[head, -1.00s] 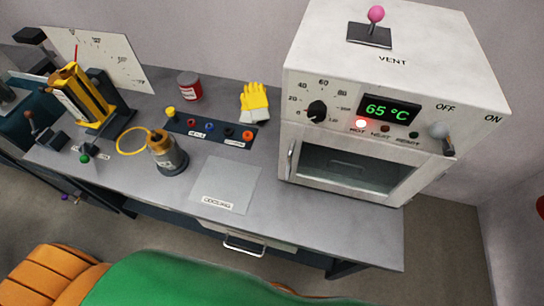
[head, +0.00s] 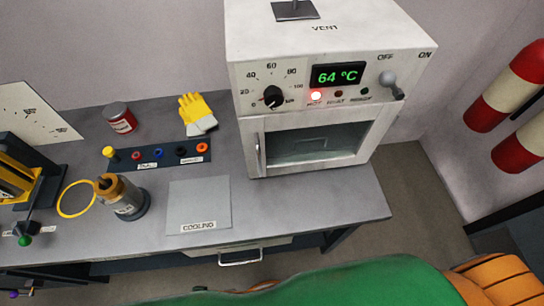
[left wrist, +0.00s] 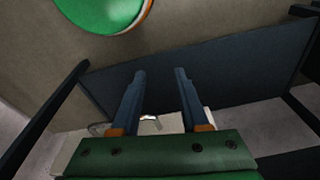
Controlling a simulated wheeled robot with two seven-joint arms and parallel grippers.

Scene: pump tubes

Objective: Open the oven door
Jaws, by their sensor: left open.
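The white oven (head: 232,45) stands on the right part of the grey bench. Its door (head: 364,150) has a dark window in a pale frame and looks shut, with an upright handle (head: 258,155) on its left side. The display (head: 338,75) reads 64 °C, and the red lamp (head: 316,96) beneath it is lit. In the left wrist view my left gripper (left wrist: 160,74) is open, its two dark fingers apart with nothing between them. A drawer handle shows small below the fingers. My left gripper cannot be made out clearly in the head view. My right gripper is out of view.
A grey cooling plate (head: 200,200) lies left of the oven. A bottle-like pump (head: 124,198), a yellow ring (head: 76,214), a red can (head: 120,120) and yellow gloves (head: 196,110) are farther left. A drawer handle (head: 240,260) sticks out below the bench front. Red-and-white cylinders (head: 520,85) hang at right.

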